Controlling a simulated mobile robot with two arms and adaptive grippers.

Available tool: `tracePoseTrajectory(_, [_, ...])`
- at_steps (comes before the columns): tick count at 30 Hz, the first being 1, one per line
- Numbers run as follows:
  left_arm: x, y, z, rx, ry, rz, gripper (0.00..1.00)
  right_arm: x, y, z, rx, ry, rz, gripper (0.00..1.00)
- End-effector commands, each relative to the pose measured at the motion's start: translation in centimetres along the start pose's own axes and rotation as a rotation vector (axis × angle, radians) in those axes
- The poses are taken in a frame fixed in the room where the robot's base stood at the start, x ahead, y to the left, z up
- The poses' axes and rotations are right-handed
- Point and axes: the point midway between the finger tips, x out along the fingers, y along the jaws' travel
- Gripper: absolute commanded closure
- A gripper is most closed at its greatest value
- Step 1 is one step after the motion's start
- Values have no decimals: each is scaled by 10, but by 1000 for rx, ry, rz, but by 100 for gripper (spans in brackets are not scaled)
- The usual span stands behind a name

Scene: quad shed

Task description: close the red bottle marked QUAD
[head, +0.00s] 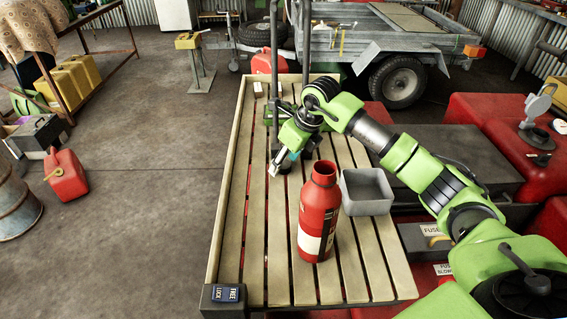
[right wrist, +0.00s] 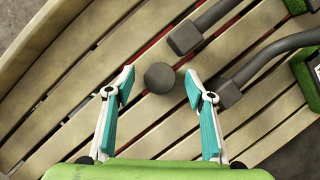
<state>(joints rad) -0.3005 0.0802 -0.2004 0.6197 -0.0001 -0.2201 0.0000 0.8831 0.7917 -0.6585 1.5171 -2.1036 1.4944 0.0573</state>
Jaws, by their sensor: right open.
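The red bottle (head: 318,205) stands upright on the slatted wooden rack, its mouth open with no cap on it. It has a dark and pale label turned partly away; I cannot read QUAD on it. My right gripper (head: 275,168) is over the slats, behind and left of the bottle. In the right wrist view my right gripper (right wrist: 160,82) is open, with its teal-lined fingers apart. A dark round piece (right wrist: 159,78), which looks like a cap, lies between the fingertips with gaps on both sides. My left gripper is not in view.
A grey open bin (head: 367,192) stands right of the bottle on the slatted rack (head: 230,165). Dark bars (right wrist: 222,82) reach in near the right fingertip. A blue FREE/LOCK tag (head: 228,293) is at the front left corner. Bare slats lie left of the bottle.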

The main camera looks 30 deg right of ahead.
Motion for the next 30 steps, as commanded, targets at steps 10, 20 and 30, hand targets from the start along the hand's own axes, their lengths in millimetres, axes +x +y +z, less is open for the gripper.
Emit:
tracePoseTrajectory(10, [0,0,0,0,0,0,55,2,0,0,0,0,-1,51])
tracePoseTrajectory(20, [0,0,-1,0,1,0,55,2,0,0,0,0,-1,77])
tracePoseTrajectory(30, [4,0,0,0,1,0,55,-3,0,3,0,-2,-1,77])
